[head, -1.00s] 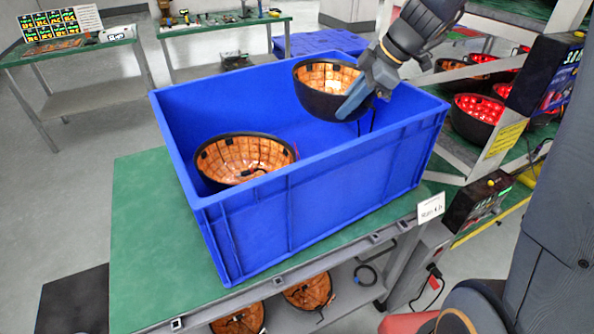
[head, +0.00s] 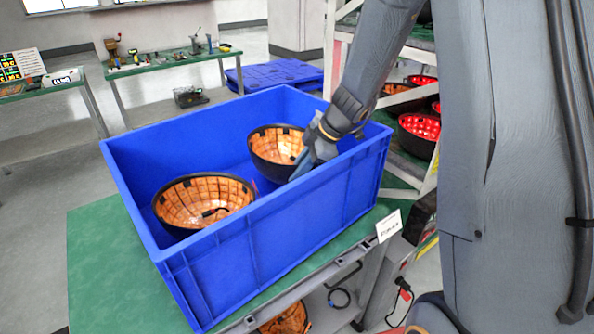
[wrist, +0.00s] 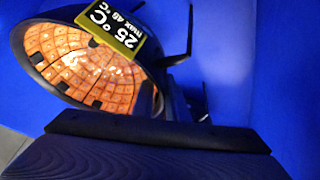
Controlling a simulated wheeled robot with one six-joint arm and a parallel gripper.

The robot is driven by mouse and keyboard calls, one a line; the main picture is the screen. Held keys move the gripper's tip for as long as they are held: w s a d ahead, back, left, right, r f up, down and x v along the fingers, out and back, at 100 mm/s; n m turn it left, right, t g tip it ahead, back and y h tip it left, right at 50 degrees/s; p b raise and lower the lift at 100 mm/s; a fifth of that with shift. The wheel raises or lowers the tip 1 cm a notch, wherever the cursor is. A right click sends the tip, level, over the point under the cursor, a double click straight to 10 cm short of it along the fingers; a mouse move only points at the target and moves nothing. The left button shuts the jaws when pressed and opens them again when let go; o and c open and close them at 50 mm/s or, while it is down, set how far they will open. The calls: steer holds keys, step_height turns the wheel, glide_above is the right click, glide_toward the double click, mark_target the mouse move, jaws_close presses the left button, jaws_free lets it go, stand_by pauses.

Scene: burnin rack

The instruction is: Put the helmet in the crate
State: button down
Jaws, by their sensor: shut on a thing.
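My gripper (head: 309,163) reaches down into the blue crate (head: 262,240) in the head view. It is shut on a black helmet (head: 276,150) with a lit orange lining, opening facing up. The held helmet is inside the crate, below its rim, near the right end. Whether it touches the crate floor is hidden by the near wall. In the wrist view the same helmet (wrist: 80,62) shows its orange cells and a yellow-edged label reading 25 °C, with blue crate wall around it. A second helmet (head: 203,203) sits in the left part of the crate, apart from my gripper.
The crate stands on a green-topped table (head: 100,270). Another helmet (head: 288,318) lies on the shelf below. A rack with red-lit helmets (head: 419,130) stands to the right. Benches with tools (head: 170,60) are behind, with open floor at the left.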

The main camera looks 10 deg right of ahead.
steer(key=shift+f+b, duration=0.6)
steer(key=shift+b, duration=0.6)
steer(key=c, duration=1.7)
jaws_free()
steer(key=shift+c, duration=0.2)
steer(key=shift+r+p, duration=0.15)
steer(key=shift+p, duration=0.15)
steer(key=shift+r+p, duration=0.7)
steer(key=shift+p, duration=0.45)
steer(key=b+v, duration=0.4)
steer(key=v, duration=0.7)
steer(key=shift+d+r, duration=0.2)
steer(key=shift+r, duration=0.05)
